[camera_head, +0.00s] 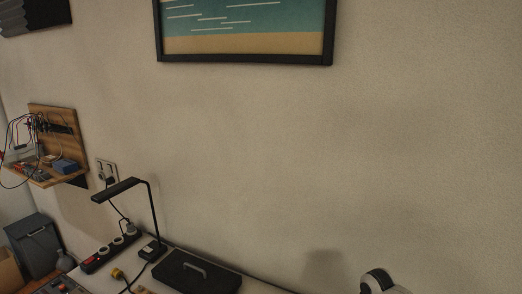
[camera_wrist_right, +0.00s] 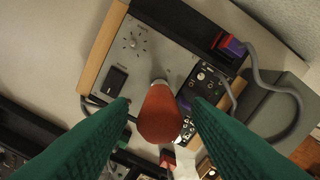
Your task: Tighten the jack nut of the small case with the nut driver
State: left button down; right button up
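In the right wrist view, my right gripper (camera_wrist_right: 160,103) shows as two green ribbed fingers, open on either side of an orange-red handle (camera_wrist_right: 160,118). Gaps show between handle and fingers. The handle, which looks like the nut driver's, has its broad end toward the camera and a pale metal collar at its far end; its tip is hidden. Beyond it lies a grey panel (camera_wrist_right: 147,58) with wooden side strips, a small knob and a black switch; it may be the small case. I cannot make out the jack nut. My left gripper is in neither view.
In the right wrist view, a dark module (camera_wrist_right: 200,88) with knobs and a purple-red plug (camera_wrist_right: 233,46) on a grey cable sit at the right. The head view shows a desk lamp (camera_head: 150,205), power strip (camera_head: 110,253), black handled case (camera_head: 197,273) and wall shelf (camera_head: 57,150).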

grip_shut()
jog(key=shift+p, duration=0.4)
jog(key=shift+m+p, duration=1.2)
jog(key=shift+m, duration=0.1)
jog(key=shift+m+p, duration=0.5)
jog(key=shift+p, duration=0.05)
jog(key=shift+m+p, duration=0.75)
jog(key=shift+m, duration=0.15)
